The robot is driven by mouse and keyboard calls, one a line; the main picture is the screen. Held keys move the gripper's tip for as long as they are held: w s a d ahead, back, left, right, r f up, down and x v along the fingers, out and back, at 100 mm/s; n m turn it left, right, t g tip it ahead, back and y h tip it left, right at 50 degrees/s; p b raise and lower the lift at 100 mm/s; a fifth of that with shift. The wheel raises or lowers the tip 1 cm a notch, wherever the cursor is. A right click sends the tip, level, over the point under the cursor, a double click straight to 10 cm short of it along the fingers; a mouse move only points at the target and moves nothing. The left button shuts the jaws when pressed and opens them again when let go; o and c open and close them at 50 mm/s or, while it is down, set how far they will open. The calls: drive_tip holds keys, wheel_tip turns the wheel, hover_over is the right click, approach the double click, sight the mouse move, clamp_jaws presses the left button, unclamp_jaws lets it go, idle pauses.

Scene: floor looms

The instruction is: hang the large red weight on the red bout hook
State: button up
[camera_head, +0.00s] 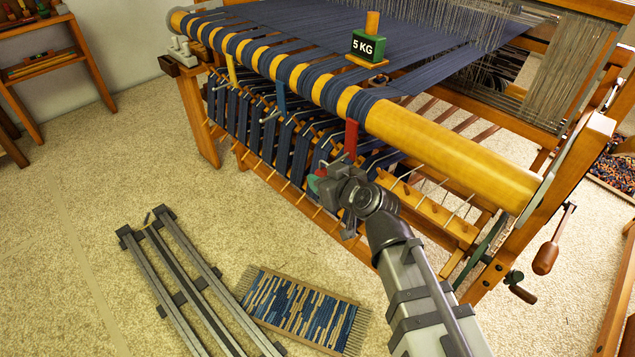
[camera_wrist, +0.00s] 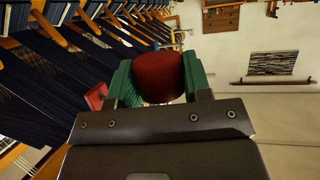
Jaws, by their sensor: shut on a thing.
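My gripper (camera_head: 322,180) is shut on the large red weight, in front of the loom's lower warp bouts. In the wrist view the rounded red weight (camera_wrist: 158,78) sits between the two green fingertips of the gripper (camera_wrist: 158,84). In the head view the weight (camera_head: 321,172) shows only as a small red patch behind the wrist. The red bout tag (camera_head: 351,138) hangs under the beam, above and right of the gripper; I cannot make out its hook clearly. A red piece (camera_wrist: 97,95) left of the fingers in the wrist view may be that tag.
The yellow beam (camera_head: 450,150) crosses above the gripper. A yellow tag (camera_head: 231,68) and a blue tag (camera_head: 281,97) hang farther left. A green 5 KG block (camera_head: 368,46) stands on the warp. A woven mat (camera_head: 305,308) and metal rails (camera_head: 185,275) lie on the floor.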

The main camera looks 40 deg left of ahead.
drive_tip(key=shift+w+d, duration=0.1)
drive_tip(key=shift+w, duration=1)
drive_tip(key=shift+w+d+f+b, duration=0.15)
drive_tip(key=shift+w+f+b, duration=0.4)
drive_tip(key=shift+w, duration=0.1)
drive_tip(key=o, duration=1.3)
drive_tip(key=shift+o, duration=0.2)
